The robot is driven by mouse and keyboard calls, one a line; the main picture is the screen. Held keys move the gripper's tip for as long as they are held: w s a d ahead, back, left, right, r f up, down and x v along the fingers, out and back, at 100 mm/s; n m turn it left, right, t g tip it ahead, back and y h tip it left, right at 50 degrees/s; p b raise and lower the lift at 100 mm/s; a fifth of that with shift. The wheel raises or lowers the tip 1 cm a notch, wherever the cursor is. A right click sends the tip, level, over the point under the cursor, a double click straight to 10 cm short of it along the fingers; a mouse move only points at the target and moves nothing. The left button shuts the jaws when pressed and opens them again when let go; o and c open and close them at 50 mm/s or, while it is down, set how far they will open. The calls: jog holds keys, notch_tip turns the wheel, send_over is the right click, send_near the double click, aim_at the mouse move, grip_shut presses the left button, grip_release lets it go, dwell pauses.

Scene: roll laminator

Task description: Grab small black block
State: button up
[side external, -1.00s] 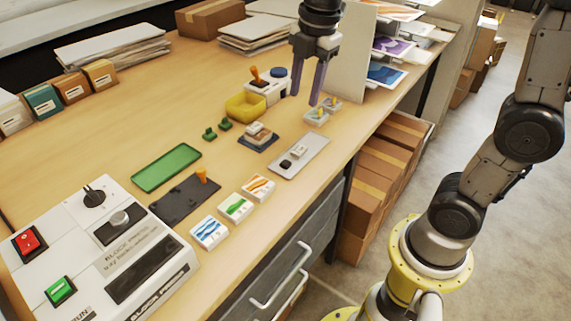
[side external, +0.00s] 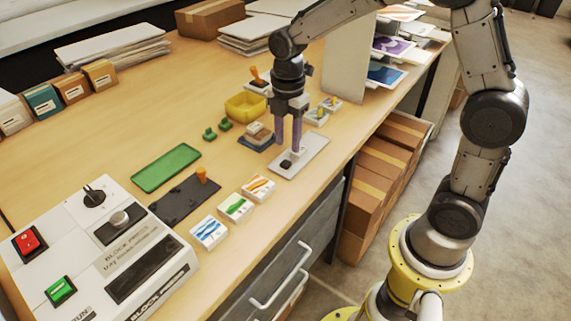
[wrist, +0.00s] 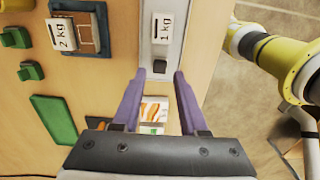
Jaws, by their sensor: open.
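The small black block (side external: 286,163) lies on a light grey plate (side external: 283,172) near the table's front edge. It also shows in the wrist view (wrist: 160,67), beside the white block marked 1 kg (wrist: 163,27). My gripper (side external: 288,148) is open, pointing down over the plate, close to the black block. In the wrist view the black block appears between the two purple fingertips (wrist: 159,74), with nothing gripped. How high the fingertips are above the plate is hard to tell.
A dark blue pad with a 2 kg block (wrist: 64,34) and green blocks (side external: 210,134) lie to the left. A yellow bin (side external: 245,105) is behind.

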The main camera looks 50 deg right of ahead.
aim_at(285, 162)
jog(key=f, duration=0.3)
jog(key=a+f, duration=0.1)
jog(key=f, duration=0.1)
jog(key=shift+f, duration=0.1)
grip_shut()
